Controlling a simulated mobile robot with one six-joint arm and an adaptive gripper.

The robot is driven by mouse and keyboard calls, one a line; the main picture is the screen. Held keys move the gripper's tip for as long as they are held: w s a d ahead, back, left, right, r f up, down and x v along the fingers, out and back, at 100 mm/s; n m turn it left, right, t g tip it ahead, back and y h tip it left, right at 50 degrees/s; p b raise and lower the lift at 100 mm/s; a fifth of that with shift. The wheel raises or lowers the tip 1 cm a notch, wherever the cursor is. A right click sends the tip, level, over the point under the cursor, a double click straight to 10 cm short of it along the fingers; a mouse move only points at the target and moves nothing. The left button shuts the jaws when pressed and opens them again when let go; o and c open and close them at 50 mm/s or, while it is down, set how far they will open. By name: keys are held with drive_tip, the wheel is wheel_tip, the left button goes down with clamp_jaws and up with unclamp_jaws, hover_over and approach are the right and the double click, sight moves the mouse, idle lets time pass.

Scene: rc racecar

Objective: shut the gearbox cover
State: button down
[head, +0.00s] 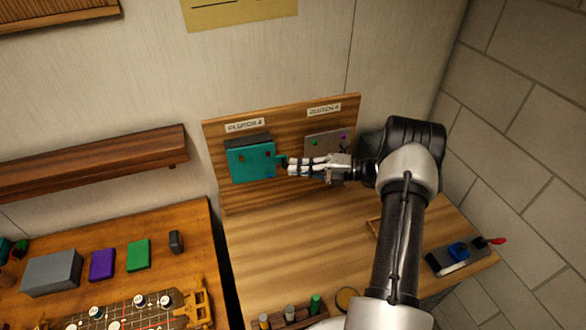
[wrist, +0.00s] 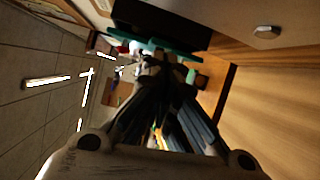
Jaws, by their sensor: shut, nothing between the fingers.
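A teal panel (head: 251,161), likely the gearbox cover, is on the upright wooden board at the back of the bench, with a dark box part (head: 249,141) along its top. A label above it is too blurred to read surely. In the wrist view the teal panel (wrist: 185,52) shows edge-on beside the dark box (wrist: 165,20), with a gap between them that looks narrow. My gripper (head: 287,166) is shut and empty at the panel's right edge. I cannot tell whether the fingertips touch it. The hinge is not clear.
A second labelled grey plate (head: 326,143) is on the board, partly behind my gripper. A grey block with a blue part and red handle (head: 459,256) stands at the bench's right. A small rack (head: 290,317) is at the front.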

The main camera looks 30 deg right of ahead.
drive_tip(key=shift+w+d, duration=0.15)
drive_tip(key=shift+w, duration=0.25)
drive_tip(key=shift+s, duration=0.1)
drive_tip(key=s+d, duration=0.1)
drive_tip(key=d, duration=0.8)
drive_tip(key=shift+s+d, duration=0.15)
drive_tip(key=shift+d, duration=0.05)
idle(0.4)
